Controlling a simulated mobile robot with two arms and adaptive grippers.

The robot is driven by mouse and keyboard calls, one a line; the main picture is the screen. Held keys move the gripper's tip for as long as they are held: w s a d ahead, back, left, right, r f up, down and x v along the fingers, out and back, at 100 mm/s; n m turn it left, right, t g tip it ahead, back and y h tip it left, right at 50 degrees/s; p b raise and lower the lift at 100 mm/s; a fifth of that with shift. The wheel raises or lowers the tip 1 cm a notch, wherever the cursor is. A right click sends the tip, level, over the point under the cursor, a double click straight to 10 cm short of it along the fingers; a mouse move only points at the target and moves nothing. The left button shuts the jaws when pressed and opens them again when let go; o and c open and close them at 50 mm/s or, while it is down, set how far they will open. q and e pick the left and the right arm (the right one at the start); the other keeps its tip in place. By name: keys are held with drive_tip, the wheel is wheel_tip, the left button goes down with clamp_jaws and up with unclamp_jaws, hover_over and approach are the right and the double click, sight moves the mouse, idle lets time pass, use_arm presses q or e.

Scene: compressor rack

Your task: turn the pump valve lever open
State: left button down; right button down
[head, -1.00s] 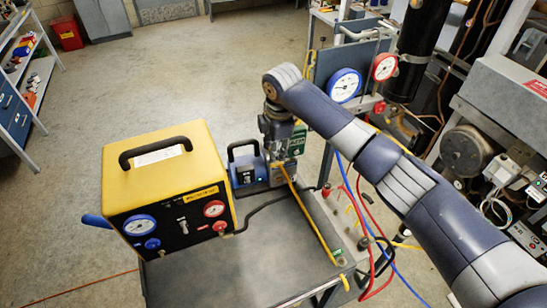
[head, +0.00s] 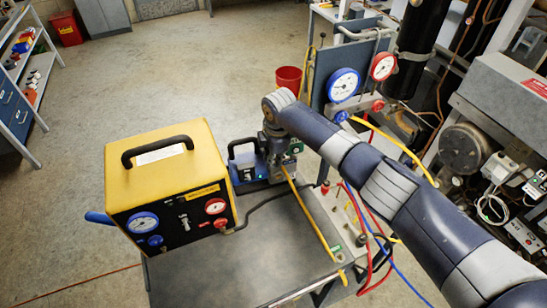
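The blue vacuum pump (head: 244,169), with a black carry handle, stands on the grey cart top (head: 255,262), right of the yellow machine. My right arm comes in from the right. Its gripper (head: 278,163) points down over the right end of the pump, where the yellow hose joins. The gripper and wrist cover that end, so I cannot make out the valve lever or tell whether the fingers touch it. The fingers are too small and overlapped to show whether they are open. My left gripper is not in view.
The yellow machine (head: 163,178) with gauges stands close left of the pump. A yellow hose (head: 309,214) runs along the cart's right side. A gauge manifold (head: 363,82) stands behind my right arm. A red bucket (head: 289,78) is on the floor behind. The cart's front is clear.

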drive_tip(key=shift+a+f, duration=0.1)
drive_tip(key=shift+f, duration=0.1)
drive_tip(key=shift+f+h+b, duration=0.25)
drive_tip(key=shift+h+b, duration=0.2)
drive_tip(key=shift+h, duration=0.25)
drive_tip(key=c, duration=1.6)
unclamp_jaws()
drive_tip(key=shift+r, duration=0.1)
drive_tip(key=v, duration=1.2)
drive_tip(key=shift+s, duration=0.2)
